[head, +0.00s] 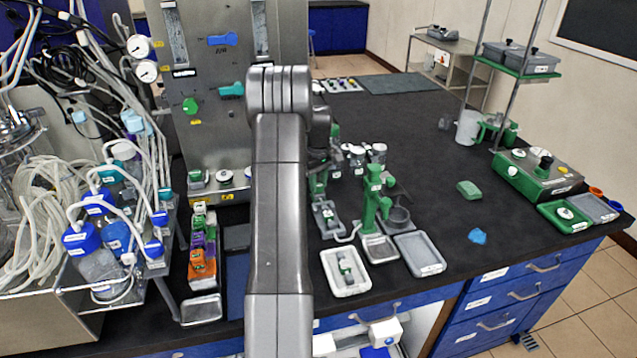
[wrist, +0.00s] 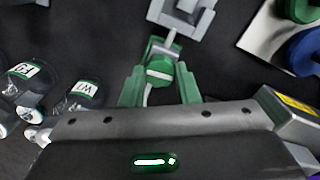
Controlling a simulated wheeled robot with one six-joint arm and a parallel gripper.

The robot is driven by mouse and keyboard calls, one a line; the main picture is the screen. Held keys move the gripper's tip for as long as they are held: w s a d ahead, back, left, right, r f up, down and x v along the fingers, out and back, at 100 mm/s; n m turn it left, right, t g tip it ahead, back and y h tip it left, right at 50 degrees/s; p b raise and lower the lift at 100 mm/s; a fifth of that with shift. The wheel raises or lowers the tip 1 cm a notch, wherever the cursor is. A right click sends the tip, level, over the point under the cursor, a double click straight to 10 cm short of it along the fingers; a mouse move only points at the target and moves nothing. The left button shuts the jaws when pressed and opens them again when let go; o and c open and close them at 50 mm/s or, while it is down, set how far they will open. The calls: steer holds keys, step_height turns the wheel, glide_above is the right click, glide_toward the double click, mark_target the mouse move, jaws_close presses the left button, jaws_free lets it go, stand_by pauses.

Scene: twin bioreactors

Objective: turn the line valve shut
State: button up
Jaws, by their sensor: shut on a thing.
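In the wrist view, my gripper (wrist: 160,86) has its two green fingers on either side of a small green round-topped piece (wrist: 159,68) with a pale stripe across it. The gripper is shut on this piece, which appears to be the line valve's handle. A grey bracket-like fixture (wrist: 182,14) lies just beyond it, joined by a short pale stem. A pale tube runs down between the fingers. In the head view my arm hides most of the gripper and the valve. The fixture shows on the bench (head: 328,222) right of my arm.
Labelled bottles (wrist: 85,94) stand close on the left in the wrist view. Green and blue knobs (wrist: 300,50) are close on the right. A green stand (head: 373,203) and a white tray (head: 346,287) stand right of my arm. The bench's right middle is mostly clear.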

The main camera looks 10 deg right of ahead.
mark_target(318, 186)
steer(key=shift+m, duration=0.6)
steer(key=o, duration=1)
steer(key=shift+c, duration=0.2)
step_height(318, 186, up, 14)
steer(key=b, duration=0.1)
steer(key=shift+f, duration=0.15)
step_height(318, 186, down, 14)
steer(key=shift+r+p, duration=0.1)
steer(key=shift+p, duration=0.35)
